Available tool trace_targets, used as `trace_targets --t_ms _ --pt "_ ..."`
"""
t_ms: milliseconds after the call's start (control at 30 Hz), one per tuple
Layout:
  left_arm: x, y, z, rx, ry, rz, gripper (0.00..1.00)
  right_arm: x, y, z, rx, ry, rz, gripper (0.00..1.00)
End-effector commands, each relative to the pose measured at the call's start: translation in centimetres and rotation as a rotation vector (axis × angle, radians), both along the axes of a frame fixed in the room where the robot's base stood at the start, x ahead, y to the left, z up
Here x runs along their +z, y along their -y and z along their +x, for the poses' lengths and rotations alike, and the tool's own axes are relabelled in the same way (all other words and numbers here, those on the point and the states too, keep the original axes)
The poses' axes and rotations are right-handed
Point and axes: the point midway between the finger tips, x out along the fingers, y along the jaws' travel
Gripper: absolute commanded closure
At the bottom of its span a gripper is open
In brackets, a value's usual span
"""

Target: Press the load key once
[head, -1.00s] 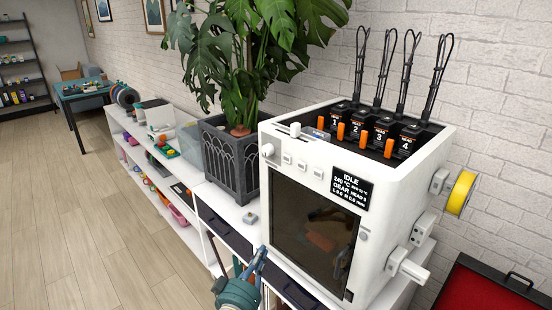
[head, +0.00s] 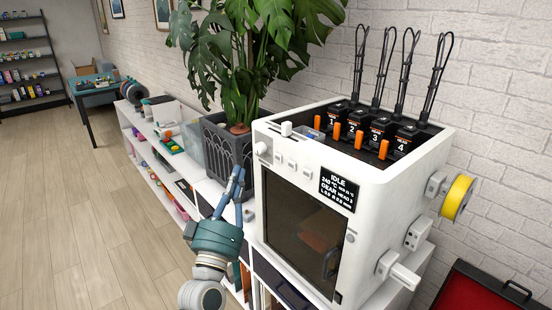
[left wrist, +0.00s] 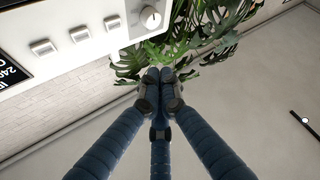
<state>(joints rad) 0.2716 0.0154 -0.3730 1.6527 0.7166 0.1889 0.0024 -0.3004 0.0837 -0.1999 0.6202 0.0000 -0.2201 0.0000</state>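The white printer (head: 375,190) stands on a shelf, its display (head: 340,188) reading IDLE. Three small white keys (head: 292,165) sit in a row on its upper front, beside a round knob (head: 262,149); I cannot read labels on them. My left gripper (head: 237,178) is left of the printer front, below knob height, fingers pointing up and apart from the keys. In the left wrist view its fingertips (left wrist: 158,78) are together with nothing between them; the keys (left wrist: 80,33) and knob (left wrist: 151,17) show at upper left. My right gripper is not in view.
A plant in a dark planter (head: 220,145) stands close left of the printer, behind my left gripper. A yellow spool (head: 458,195) is on the printer's right side. A red-lined case (head: 480,292) lies at lower right. The floor at left is clear.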

Motion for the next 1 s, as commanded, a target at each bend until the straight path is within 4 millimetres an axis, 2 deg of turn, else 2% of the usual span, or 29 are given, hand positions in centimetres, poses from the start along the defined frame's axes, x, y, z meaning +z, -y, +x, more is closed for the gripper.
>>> trace_targets --t_ms 267,700,1000 --pt "-0.1 0.8 0.6 0.001 0.001 0.000 1.00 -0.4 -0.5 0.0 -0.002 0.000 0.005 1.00" --pt "-0.2 5.6 4.1 0.001 0.001 0.000 1.00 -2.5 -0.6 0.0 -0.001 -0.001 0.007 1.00" --pt "-0.1 7.1 5.2 0.001 -0.001 0.001 1.00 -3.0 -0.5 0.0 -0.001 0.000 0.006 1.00"
